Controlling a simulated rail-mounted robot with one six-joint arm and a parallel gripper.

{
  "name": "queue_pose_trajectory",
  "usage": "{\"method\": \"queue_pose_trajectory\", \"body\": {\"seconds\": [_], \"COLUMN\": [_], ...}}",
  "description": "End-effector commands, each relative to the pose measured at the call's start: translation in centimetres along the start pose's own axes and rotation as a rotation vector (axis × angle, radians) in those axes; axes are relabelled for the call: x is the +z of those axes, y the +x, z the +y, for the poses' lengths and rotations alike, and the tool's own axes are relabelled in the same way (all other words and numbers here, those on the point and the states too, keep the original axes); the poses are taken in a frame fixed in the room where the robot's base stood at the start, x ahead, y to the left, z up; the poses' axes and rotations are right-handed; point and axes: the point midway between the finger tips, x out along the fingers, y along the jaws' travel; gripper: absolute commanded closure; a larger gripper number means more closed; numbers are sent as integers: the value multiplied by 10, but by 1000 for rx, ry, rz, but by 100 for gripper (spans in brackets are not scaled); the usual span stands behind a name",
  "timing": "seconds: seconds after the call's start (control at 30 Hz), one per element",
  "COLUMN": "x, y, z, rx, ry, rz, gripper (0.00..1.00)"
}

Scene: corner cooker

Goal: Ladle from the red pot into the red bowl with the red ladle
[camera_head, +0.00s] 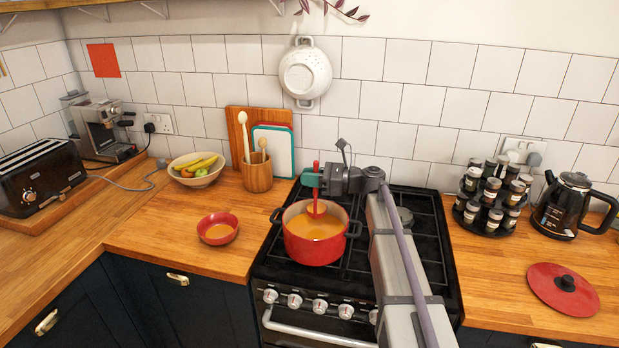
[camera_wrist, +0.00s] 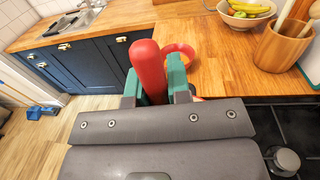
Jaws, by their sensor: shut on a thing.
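The red pot (camera_head: 303,253) stands on the hob with orange soup in it. My gripper (camera_head: 313,180) is above the pot and shut on the handle of the red ladle (camera_head: 316,207). The ladle is upright, its lower end down in the pot; its scoop is hidden. In the wrist view the handle (camera_wrist: 148,65) stands between the green fingers of my gripper (camera_wrist: 155,88). The red bowl (camera_head: 218,241) sits on the wooden counter left of the pot, apart from it, with some orange soup in it. A red curve, seemingly the bowl's rim (camera_wrist: 180,46), shows behind the handle.
A wooden utensil pot (camera_head: 257,177) and fruit bowl (camera_head: 198,180) stand behind the red bowl. A spice rack (camera_head: 492,200), kettle (camera_head: 565,210) and red lid (camera_head: 545,285) are on the right counter. Counter around the red bowl is clear.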

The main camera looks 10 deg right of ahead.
Motion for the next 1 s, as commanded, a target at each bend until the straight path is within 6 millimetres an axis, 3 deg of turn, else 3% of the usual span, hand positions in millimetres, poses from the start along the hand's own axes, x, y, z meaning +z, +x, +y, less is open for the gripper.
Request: {"method": "queue_pose_trajectory", "body": {"seconds": [0.03, 0.4, 0.83, 1.0], "x": [10, 46, 52, 81], "y": [0, 0, 0, 0], "z": [0, 0, 0, 0], "rx": [0, 0, 0, 1], "ry": [0, 0, 0, 0], "rz": [0, 0, 0, 0], "gripper": [100, 100, 100, 100]}}
